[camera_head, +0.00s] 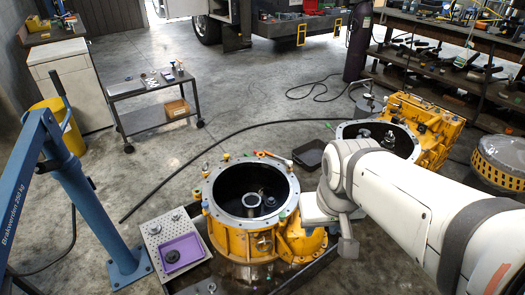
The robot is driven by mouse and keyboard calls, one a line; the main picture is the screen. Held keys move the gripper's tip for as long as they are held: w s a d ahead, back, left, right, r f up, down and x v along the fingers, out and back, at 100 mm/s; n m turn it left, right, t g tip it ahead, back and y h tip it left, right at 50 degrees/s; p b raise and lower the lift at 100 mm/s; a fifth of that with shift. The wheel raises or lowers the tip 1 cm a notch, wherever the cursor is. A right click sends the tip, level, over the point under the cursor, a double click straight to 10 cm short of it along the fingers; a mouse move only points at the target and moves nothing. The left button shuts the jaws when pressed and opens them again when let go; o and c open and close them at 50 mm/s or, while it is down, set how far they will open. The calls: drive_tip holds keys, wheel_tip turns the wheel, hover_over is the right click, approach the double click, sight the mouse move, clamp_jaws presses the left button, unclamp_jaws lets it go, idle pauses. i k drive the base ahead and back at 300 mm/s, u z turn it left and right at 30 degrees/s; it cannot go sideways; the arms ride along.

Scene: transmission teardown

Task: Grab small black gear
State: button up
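A small dark round part (172,256), which looks like the small black gear, lies in a purple tray (192,240). The tray sits on a perforated metal plate (155,229) left of the yellow transmission housing (232,240). My arm comes in from the right, and my gripper (347,247) hangs at the right side of this housing, well right of the purple tray. The fingertips are small and unclear, so I cannot tell their opening. Nothing held is visible.
The open housing holds a metal shaft part (251,200). A second yellow housing (430,122) stands behind my arm. A blue crane (85,200) stands at the left, near the plate. A cart (150,105) stands further back. A black hose (225,140) crosses the floor.

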sight(271, 201)
drive_tip(key=u, duration=2.25)
drive_tip(key=k, duration=1.45)
drive_tip(key=z, duration=1.55)
drive_tip(key=i, duration=1.35)
